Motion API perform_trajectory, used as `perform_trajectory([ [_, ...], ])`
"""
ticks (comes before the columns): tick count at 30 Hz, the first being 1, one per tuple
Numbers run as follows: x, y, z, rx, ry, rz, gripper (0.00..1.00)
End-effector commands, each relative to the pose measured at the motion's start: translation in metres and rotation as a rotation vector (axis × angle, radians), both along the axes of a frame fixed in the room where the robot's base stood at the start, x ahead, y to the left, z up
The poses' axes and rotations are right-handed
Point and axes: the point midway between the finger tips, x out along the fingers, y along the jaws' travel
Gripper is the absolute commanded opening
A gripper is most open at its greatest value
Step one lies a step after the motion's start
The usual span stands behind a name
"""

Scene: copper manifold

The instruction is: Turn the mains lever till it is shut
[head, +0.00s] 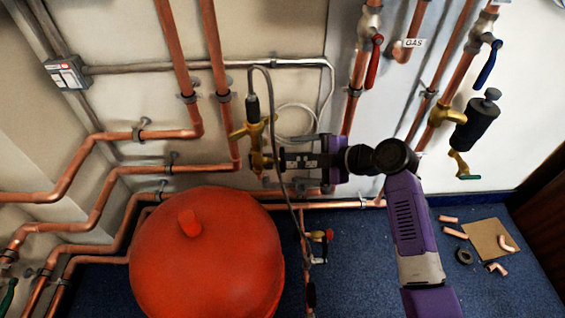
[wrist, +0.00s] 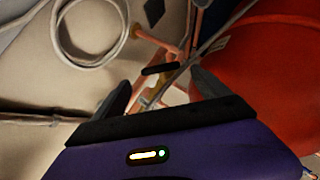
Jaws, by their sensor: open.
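No lever carries a mains label that I can read. A blue lever (head: 488,65) sits on a copper pipe at the upper right of the head view, slanting down beside its pipe. A red lever (head: 374,62) hangs down along another pipe, left of the GAS tag. My gripper (head: 279,160) is well below and left of both levers, in front of a brass fitting (head: 256,130). In the wrist view my gripper (wrist: 160,80) is open. A short dark bar (wrist: 160,68) and some brass show between and beyond its fingers; I cannot tell whether they touch.
A large red vessel (head: 205,260) stands below left of my gripper and fills the right of the wrist view. A dark cable (head: 271,100) loops close to the gripper. Loose copper pieces (head: 454,233) lie on the blue floor.

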Motion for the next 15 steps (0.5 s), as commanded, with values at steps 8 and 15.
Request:
perform_trajectory([
  [8,0.020,0.030,-0.026,0.000,0.004,-0.001,0.85],
  [15,0.032,0.046,-0.037,0.001,0.004,-0.004,0.85],
])
